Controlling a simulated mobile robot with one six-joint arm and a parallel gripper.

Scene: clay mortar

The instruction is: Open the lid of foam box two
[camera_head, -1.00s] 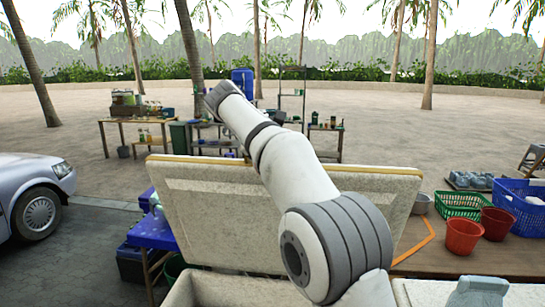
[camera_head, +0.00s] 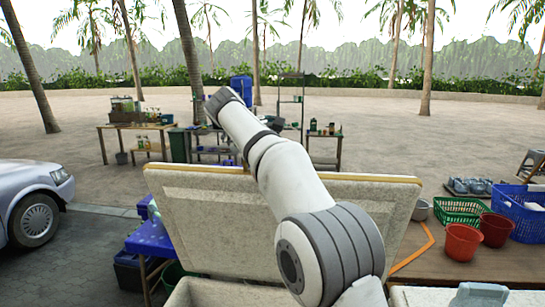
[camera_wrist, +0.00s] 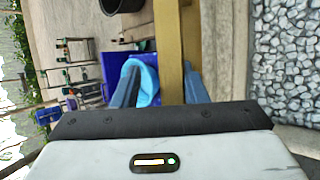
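The pale foam box (camera_head: 235,293) is at the bottom of the head view, cut off by the frame edge. Its lid (camera_head: 215,215) stands raised at the far side of the box, with a yellow-brown strip along its top. My arm reaches over the lid, and my gripper is hidden there in the head view. In the wrist view my gripper (camera_wrist: 158,78) has its two blue-grey fingers apart. The lid's edge (camera_wrist: 168,35) runs between them, close to the right finger, with a gap to the left finger. I cannot tell whether the right finger touches it.
A second white box (camera_head: 480,295) is at the bottom right. A wooden table (camera_head: 455,268) holds red buckets (camera_head: 463,242), a green basket (camera_head: 460,209) and a blue crate (camera_head: 515,215). A blue table (camera_head: 150,240) stands left of the lid, with a car (camera_head: 35,195) beyond.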

